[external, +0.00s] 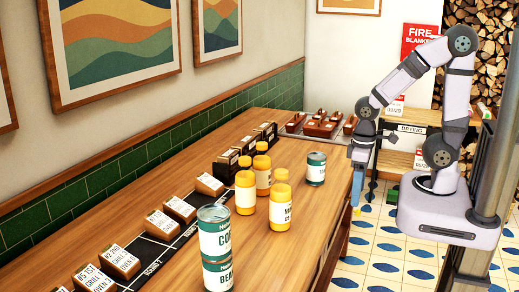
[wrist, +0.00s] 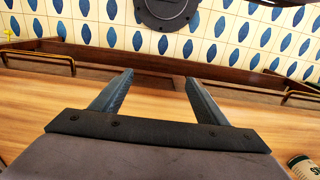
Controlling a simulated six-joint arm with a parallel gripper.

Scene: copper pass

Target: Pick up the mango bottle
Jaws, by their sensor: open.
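Three yellow bottles with white labels stand upright in a group on the wooden counter in the external view. The front bottle (external: 280,211) has a partly readable label that seems to start with M. The left bottle (external: 245,192) and the back bottle (external: 262,175) have labels I cannot read, so I cannot be sure which is mango. My gripper (external: 357,204) hangs fingers-down by the counter's right edge, to the right of the bottles and apart from them. In the wrist view my gripper (wrist: 158,82) is open and empty; no bottle shows there.
Two stacked green cans (external: 216,245) stand at the front, and a single green can (external: 316,169) stands between the bottles and my gripper. A can (wrist: 304,166) shows at the wrist view's lower right. Wooden blocks (external: 179,209) line the left side.

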